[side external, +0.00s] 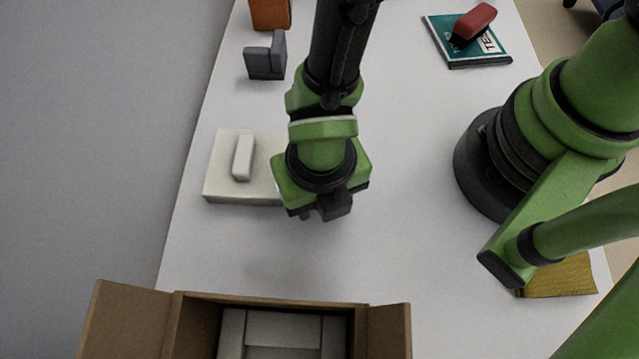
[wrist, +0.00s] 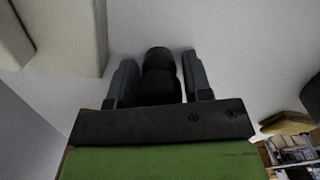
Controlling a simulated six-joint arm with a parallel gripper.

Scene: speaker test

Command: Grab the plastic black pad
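My gripper (side external: 330,207) hangs above the white table, right of a cream block. In the wrist view, its two dark grey fingers (wrist: 160,75) stand on either side of a rounded black piece (wrist: 160,72), which looks like the black pad. In the side view, a small dark block (side external: 336,205) shows at the gripper's end. The piece's lower part is hidden behind the gripper's dark mount.
The cream block (side external: 218,183) with a raised handle stands left. An open cardboard box (side external: 265,298) holding pale pieces is at the front. A grey L-shaped piece (side external: 266,63), an orange object (side external: 270,12), a teal book (side external: 440,38) with a red-and-black thing, and a yellow pad (side external: 565,280) lie around.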

